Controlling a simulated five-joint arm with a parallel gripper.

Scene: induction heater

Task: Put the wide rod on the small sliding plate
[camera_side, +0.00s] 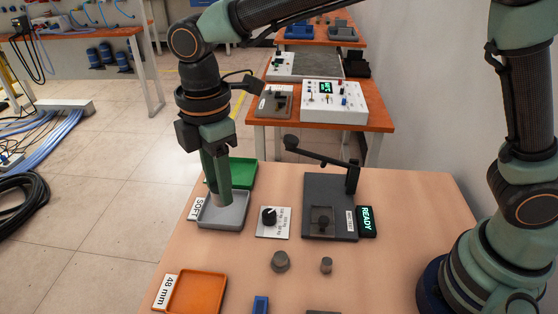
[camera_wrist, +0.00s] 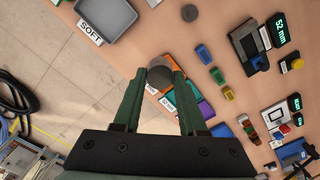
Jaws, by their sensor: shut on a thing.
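My gripper (camera_wrist: 162,80) points down above the grey tray marked SOFT (camera_side: 237,223) in the side view. It is shut on a round grey rod (camera_wrist: 160,74), whose end shows between the fingers in the wrist view; I cannot tell its full width. A wide, short grey rod (camera_side: 280,262) and a narrower one (camera_side: 326,265) stand upright on the table. A dark device (camera_side: 318,185) with a lever arm stands to the right of the gripper. A small square plate (camera_side: 315,232) lies at its front with a round dark thing on it.
A green tray (camera_side: 242,172) is behind the grey one, and an orange tray marked 48 mm (camera_side: 198,296) is at the front left. A dial panel (camera_side: 273,231) lies beside the grey tray. A READY display (camera_side: 366,221) is at the device's right.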

